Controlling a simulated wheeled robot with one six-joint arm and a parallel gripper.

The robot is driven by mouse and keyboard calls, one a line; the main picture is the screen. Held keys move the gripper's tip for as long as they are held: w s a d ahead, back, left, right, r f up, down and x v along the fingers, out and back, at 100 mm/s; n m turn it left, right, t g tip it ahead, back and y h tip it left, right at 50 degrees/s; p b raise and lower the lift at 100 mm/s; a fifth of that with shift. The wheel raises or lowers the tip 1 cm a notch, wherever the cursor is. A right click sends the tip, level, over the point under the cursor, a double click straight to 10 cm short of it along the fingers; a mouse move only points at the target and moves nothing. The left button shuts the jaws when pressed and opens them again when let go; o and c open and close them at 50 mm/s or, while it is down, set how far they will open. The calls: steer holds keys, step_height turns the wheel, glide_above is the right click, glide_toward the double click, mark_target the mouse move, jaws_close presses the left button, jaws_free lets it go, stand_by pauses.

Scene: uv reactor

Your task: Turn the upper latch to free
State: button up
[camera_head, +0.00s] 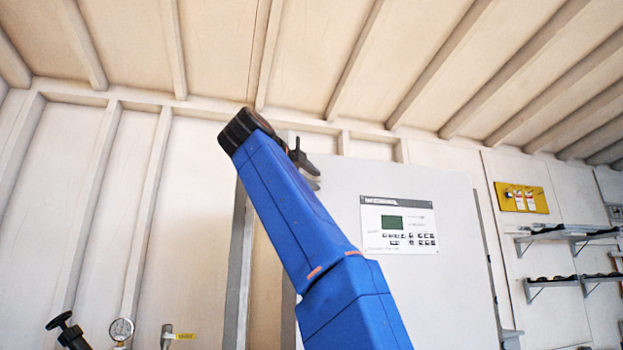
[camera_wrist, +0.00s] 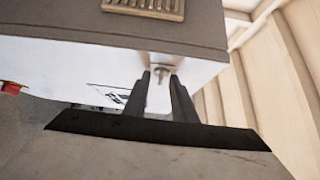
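The upper latch, a small metal piece (camera_wrist: 160,72), shows in the wrist view on the edge of the white cabinet (camera_wrist: 60,60). My gripper (camera_wrist: 161,82) has its two dark fingers apart, with the latch between or just beyond their tips. Whether either finger touches it I cannot tell. In the head view my gripper (camera_head: 308,172) shows only in part behind my blue arm, at the top left corner of the cabinet (camera_head: 450,275). The latch cannot be made out there.
A control panel (camera_head: 398,226) with a small screen is on the cabinet front. Yellow plate (camera_head: 521,198) and shelves (camera_head: 570,234) are on the right wall. A gauge (camera_head: 121,330) and valve (camera_head: 167,335) stand low left.

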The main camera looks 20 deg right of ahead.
steer(key=v, duration=1.7)
steer(key=shift+s+a, duration=0.1)
stand_by(0.5)
